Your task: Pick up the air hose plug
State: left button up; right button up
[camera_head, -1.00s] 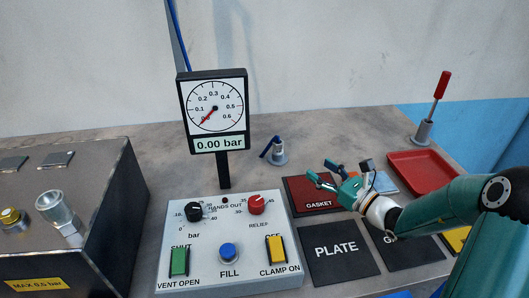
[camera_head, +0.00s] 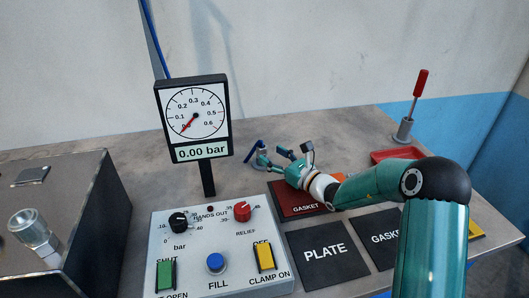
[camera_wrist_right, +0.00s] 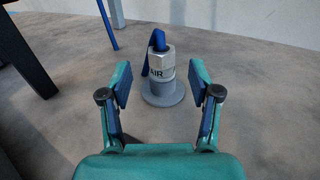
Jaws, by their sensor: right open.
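The air hose plug (camera_wrist_right: 161,66) is a silver metal fitting marked "AIR" with a blue hose at its top. It stands upright on a round grey base (camera_wrist_right: 163,92) on the bench. In the head view the plug (camera_head: 261,160) is behind the control panel, right of the gauge, just left of my right gripper's fingers. My right gripper (camera_wrist_right: 158,90) is open, and its two fingers point at the plug, which shows between and beyond the fingertips. Nothing is between the fingers that I can see as held. My left gripper is not in view.
The gauge (camera_head: 195,115) on its post stands left of the plug, behind the control panel (camera_head: 215,240). A red tray (camera_head: 393,155) and red-handled tool (camera_head: 420,82) are at the right.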

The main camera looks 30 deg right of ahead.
aim_at(266, 150)
jog(key=shift+p+x, duration=0.65)
jog(key=shift+x, duration=2)
jog(key=shift+d, duration=0.15)
grip_shut()
